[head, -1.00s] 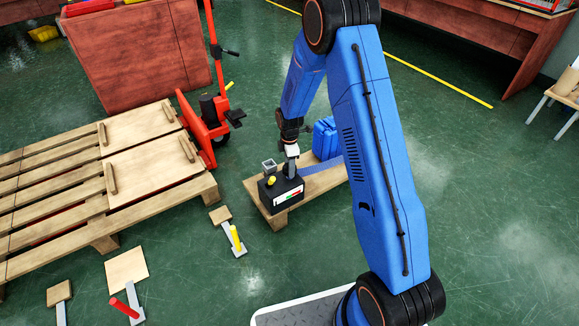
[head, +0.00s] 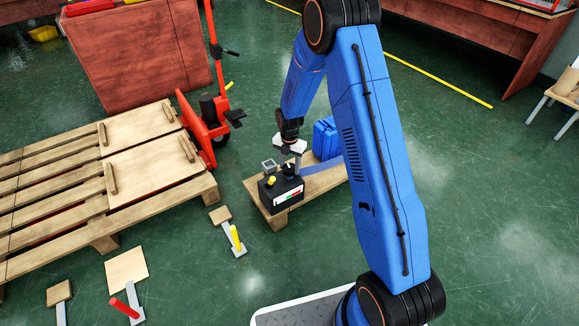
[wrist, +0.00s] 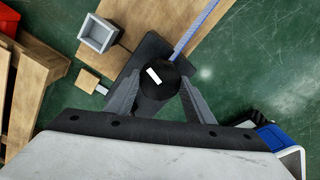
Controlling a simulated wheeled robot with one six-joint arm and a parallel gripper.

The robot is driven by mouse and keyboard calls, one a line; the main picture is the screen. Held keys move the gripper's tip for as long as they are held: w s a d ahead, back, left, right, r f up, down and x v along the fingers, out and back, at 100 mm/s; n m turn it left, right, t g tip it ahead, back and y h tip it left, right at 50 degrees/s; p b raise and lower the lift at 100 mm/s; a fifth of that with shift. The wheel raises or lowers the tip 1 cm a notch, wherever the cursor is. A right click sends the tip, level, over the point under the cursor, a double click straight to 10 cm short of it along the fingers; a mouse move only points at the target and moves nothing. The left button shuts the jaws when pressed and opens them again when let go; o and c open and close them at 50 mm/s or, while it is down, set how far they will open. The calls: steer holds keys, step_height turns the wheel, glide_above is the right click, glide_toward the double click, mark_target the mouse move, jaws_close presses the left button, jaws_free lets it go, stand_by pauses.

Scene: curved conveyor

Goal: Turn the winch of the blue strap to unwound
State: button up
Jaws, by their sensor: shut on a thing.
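The winch is a round black knob (head: 288,170) with a white mark, on top of a black box (head: 283,193). A blue strap (head: 322,165) runs from the box along a wooden plank towards a blue case (head: 326,138). My gripper (head: 290,164) points down at the knob. In the wrist view the fingers of my gripper (wrist: 158,92) are on both sides of the knob (wrist: 172,78), shut on it. The white mark sits slanted on the knob's top. The strap (wrist: 196,28) leads away towards the top right. The fingers and palm hide the knob's near side.
A wooden pallet (head: 60,205) and red pallet jack (head: 207,125) stand at left. Hammer-like pieces with yellow (head: 235,238) and red (head: 124,307) handles lie on the green floor.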

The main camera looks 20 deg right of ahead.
mark_target(289, 167)
steer(key=shift+n, duration=0.6)
steer(key=o, duration=1.1)
steer(key=shift+c, duration=0.2)
step_height(289, 167, up, 18)
steer(key=shift+f, duration=0.25)
